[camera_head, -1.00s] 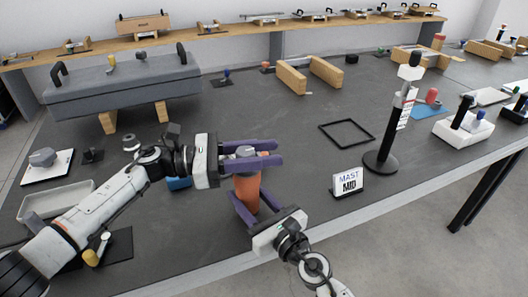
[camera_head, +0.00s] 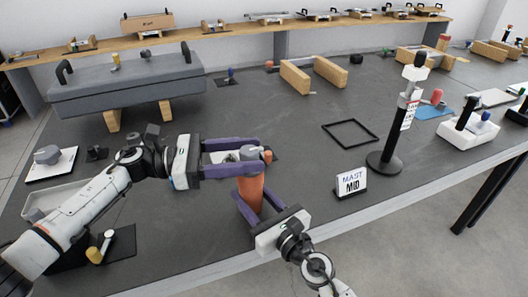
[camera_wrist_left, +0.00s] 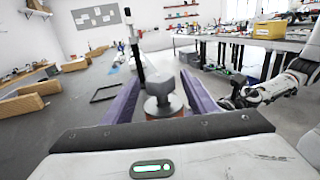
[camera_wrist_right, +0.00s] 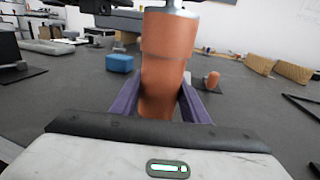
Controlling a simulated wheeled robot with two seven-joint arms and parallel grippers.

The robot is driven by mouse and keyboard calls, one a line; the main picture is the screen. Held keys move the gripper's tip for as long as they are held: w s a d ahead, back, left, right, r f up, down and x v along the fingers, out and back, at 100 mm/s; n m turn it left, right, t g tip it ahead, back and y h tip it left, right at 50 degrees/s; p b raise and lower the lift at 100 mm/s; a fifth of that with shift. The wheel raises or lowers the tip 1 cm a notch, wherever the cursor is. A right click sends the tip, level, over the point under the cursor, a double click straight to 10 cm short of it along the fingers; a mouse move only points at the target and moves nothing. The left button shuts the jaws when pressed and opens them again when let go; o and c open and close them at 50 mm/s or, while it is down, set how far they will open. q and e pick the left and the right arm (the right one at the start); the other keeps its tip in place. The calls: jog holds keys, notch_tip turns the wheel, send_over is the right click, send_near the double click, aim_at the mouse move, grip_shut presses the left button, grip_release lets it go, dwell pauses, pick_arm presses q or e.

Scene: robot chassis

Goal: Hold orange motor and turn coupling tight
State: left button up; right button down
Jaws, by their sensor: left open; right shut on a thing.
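The orange motor (camera_head: 251,192) stands upright near the table's front edge; it also fills the middle of the right wrist view (camera_wrist_right: 169,62). My right gripper (camera_head: 248,208) is shut on its lower body from the front. The grey coupling (camera_head: 248,153) sits on top of the motor and shows between the fingers in the left wrist view (camera_wrist_left: 162,97). My left gripper (camera_head: 258,158) is open, its purple fingers level on either side of the coupling. In the left wrist view, gaps show between the coupling and both fingers.
A sign reading MAST MID (camera_head: 350,182) and a black stand (camera_head: 385,163) are to the right. A black square frame (camera_head: 350,134) lies flat on the table. A long grey padded block (camera_head: 125,85) stands at the back left. The table centre is mostly clear.

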aim_at(257, 202)
pick_arm(q)
jog(key=a, duration=0.7)
jog(key=shift+s+a, duration=0.25)
jog(key=shift+s, duration=0.05)
pick_arm(e)
jog(key=c, duration=0.9)
grip_release()
jog(key=shift+c, duration=0.2)
jog(key=shift+o, duration=0.3)
jog(key=shift+v, duration=2.35)
pick_arm(q)
jog(key=shift+r, duration=0.1)
pick_arm(e)
jog(key=shift+v, duration=2.65)
jog(key=shift+f, duration=0.1)
